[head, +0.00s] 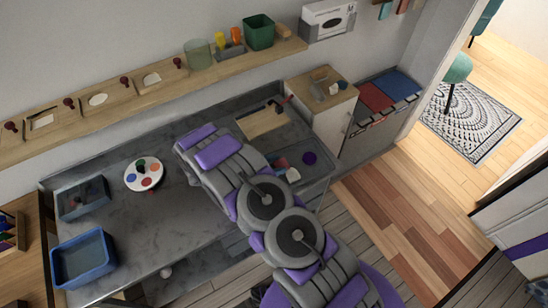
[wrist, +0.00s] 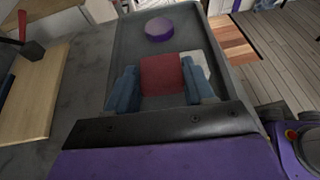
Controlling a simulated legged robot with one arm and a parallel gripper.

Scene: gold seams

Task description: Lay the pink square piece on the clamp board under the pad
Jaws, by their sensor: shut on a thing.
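The pink square piece (wrist: 162,72), reddish in this light, is between the two blue fingers of my gripper (wrist: 162,88) in the wrist view. My gripper is shut on it, over the grey tray (wrist: 122,48); I cannot tell whether the piece still touches the tray floor. In the head view the piece (head: 281,162) shows small beside my arm, which hides most of the gripper. The clamp board (head: 258,124) is a pale wooden board on the grey counter, with a red-handled clamp (head: 283,102). It also shows at the wrist view's left (wrist: 35,92); its pad is not clear.
A purple round thing (wrist: 159,28) and a white piece (wrist: 195,66) lie in the tray. A wooden-topped cabinet (head: 322,88) stands behind it. A paint palette (head: 144,174) and blue bins (head: 83,258) are at the left. The counter between is mostly clear.

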